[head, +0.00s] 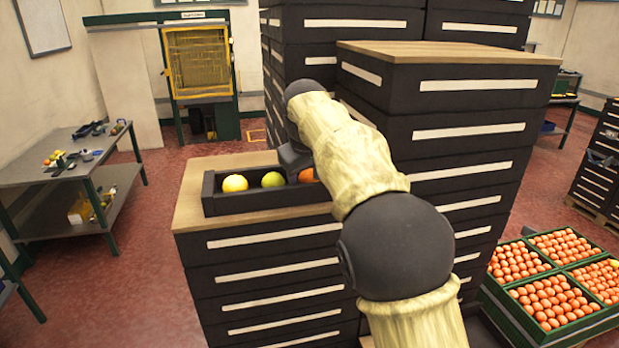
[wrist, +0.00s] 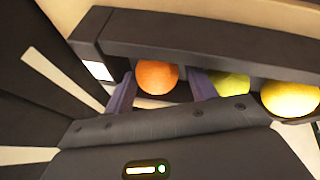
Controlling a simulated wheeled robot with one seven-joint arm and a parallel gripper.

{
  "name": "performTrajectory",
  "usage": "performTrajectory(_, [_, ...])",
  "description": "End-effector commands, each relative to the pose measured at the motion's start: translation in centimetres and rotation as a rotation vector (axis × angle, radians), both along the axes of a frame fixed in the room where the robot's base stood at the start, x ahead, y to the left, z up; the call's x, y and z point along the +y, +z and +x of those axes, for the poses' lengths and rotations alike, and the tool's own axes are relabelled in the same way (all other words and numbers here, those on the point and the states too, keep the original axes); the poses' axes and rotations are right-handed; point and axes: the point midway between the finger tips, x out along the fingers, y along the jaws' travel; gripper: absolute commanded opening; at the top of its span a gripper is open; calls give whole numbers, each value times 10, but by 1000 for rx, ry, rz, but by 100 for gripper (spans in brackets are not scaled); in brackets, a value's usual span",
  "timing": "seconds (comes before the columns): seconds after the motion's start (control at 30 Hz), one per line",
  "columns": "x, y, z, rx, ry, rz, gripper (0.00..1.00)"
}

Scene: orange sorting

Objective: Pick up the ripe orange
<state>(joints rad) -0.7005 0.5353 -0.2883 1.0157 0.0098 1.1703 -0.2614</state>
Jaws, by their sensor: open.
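The ripe orange (head: 308,175) is the orange-coloured fruit at the right end of a dark tray (head: 270,204). A green fruit (head: 272,180) and a yellow fruit (head: 235,183) lie to its left in the same tray. My gripper (wrist: 160,92) is open in the wrist view, its two fingers on either side of the orange (wrist: 157,76). Whether the fingers touch it I cannot tell. The green fruit (wrist: 229,84) is just beyond the right finger, and the yellow fruit (wrist: 291,97) is farther right. In the head view my arm partly hides the orange and the gripper.
The tray stands on a wood-topped drawer cabinet (head: 190,209). A taller cabinet (head: 450,54) rises close on the right. Crates of oranges (head: 490,296) stand at the lower right. A workbench (head: 45,178) with tools is at the left, with open floor between.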

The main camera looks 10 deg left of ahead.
Motion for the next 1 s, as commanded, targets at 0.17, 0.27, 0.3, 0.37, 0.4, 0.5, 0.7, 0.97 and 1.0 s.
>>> performTrajectory(0.17, [-1, 0, 1, 0, -2, 0, 56])
performTrajectory(0.27, [-1, 0, 1, 0, -2, 0, 56])
performTrajectory(0.3, [-1, 0, 0, 0, -2, 0, 56])
performTrajectory(0.37, [-1, 0, 0, 0, -2, 0, 56])
performTrajectory(0.4, [-1, 0, 0, -1, -2, 0, 54])
performTrajectory(0.5, [-1, 0, 0, -1, -1, 0, 35])
performTrajectory(0.7, [0, 0, 0, -1, -1, 0, 21])
performTrajectory(0.97, [0, 5, 0, -1, 0, 0, 21])
performTrajectory(1.0, [0, 7, 1, -2, -1, 1, 21])
